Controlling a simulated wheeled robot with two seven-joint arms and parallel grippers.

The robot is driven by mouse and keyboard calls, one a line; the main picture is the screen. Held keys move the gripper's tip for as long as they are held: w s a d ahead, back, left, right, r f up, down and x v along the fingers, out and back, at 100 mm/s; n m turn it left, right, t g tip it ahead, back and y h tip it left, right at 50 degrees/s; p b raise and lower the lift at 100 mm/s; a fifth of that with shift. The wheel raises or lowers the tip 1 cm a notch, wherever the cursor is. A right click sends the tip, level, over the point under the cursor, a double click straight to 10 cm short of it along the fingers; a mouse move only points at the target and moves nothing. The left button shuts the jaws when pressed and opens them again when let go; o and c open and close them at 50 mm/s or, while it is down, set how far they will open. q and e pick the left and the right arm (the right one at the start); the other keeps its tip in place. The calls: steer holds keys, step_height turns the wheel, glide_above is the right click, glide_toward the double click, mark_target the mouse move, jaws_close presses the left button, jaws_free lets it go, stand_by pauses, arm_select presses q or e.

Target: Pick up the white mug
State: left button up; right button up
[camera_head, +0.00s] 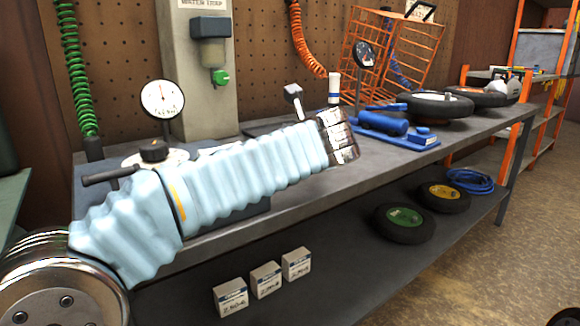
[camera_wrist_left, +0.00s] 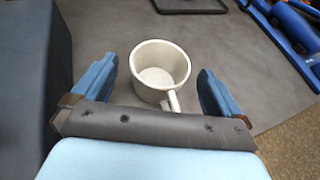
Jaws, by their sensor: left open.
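The white mug (camera_wrist_left: 148,84) stands upright on the grey bench top in the left wrist view, its open mouth facing the camera. Its handle (camera_wrist_left: 174,101) points down the picture, toward my palm. My left gripper (camera_wrist_left: 156,72) is open, with one blue finger to the left of the mug and one to the right. There is a visible gap on both sides, and neither finger appears to touch it. In the head view my left arm reaches across the bench from the left; the mug and fingers do not show there. My right gripper is not in view.
A dark block (camera_wrist_left: 32,90) stands left of the gripper in the wrist view. A blue tool on a tray (camera_head: 385,124) lies to the right on the bench (camera_head: 290,197). A dial gauge (camera_head: 162,98) stands behind my arm. Wheels and small boxes (camera_head: 265,279) sit on the lower shelf.

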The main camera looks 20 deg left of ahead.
arm_select(q)
steer(key=shift+x, duration=1.5)
steer(key=c, duration=1.1)
steer(key=shift+o, duration=0.2)
steer(key=shift+r, duration=0.1)
